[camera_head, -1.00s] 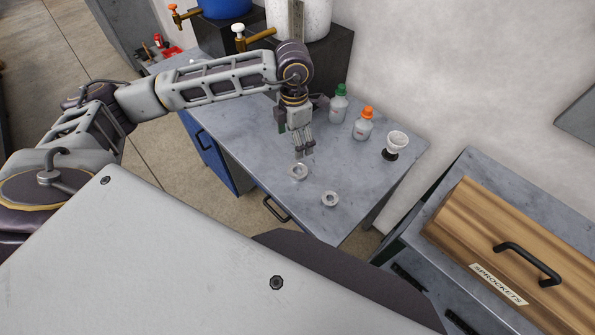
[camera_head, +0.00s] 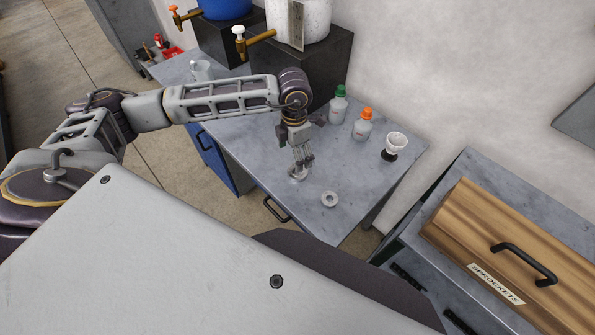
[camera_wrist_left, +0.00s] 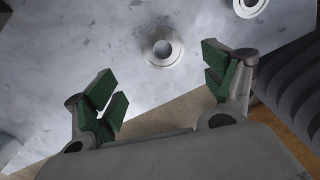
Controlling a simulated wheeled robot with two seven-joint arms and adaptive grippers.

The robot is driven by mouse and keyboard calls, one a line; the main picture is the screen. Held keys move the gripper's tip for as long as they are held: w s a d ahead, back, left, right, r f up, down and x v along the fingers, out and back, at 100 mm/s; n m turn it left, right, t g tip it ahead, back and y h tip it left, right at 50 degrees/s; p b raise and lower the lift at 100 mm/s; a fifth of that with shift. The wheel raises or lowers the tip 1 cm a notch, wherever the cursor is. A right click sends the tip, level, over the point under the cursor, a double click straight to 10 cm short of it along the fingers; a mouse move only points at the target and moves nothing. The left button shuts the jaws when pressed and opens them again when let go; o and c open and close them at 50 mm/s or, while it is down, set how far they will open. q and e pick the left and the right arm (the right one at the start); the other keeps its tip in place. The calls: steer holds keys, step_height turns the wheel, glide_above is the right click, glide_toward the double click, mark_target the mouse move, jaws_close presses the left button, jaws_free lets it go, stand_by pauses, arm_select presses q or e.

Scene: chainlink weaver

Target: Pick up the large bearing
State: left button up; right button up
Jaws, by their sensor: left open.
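Two pale metal rings that look like bearings lie on the grey worktop. One ring (camera_head: 294,177) is beneath my left gripper (camera_head: 304,165) and partly hidden by its fingers. The other ring (camera_head: 336,199) lies to the right and nearer. In the left wrist view, one ring (camera_wrist_left: 177,47) lies beyond the gap between the open fingers of my left gripper (camera_wrist_left: 160,82), with nothing between the pads. Another ring (camera_wrist_left: 240,9) is cut off at the top edge. The two are close in size, so I cannot tell surely which is larger. My right gripper is not in view.
A green-capped bottle (camera_head: 338,106), an orange-capped bottle (camera_head: 362,127) and a white cup on a dark base (camera_head: 396,142) stand behind the rings. Dark blocks with tapped containers are farther back. A wooden box (camera_head: 480,235) labelled SPROCKETS is on the right. The worktop (camera_head: 355,185) around the rings is mostly clear.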

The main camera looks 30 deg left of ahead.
arm_select(q)
step_height(320, 180, down, 3)
steer(key=shift+r, duration=0.15)
stand_by(0.3)
steer(key=shift+f, duration=0.25)
steer(key=shift+s+d+f+p, duration=0.1)
steer(key=shift+d+f+p, duration=0.05)
steer(key=shift+f+p, duration=0.35)
step_height(320, 180, down, 3)
steer(key=shift+d+r+p, duration=0.1)
steer(key=shift+p, duration=0.3)
steer(key=shift+f, duration=0.6)
steer(key=shift+c, duration=0.3)
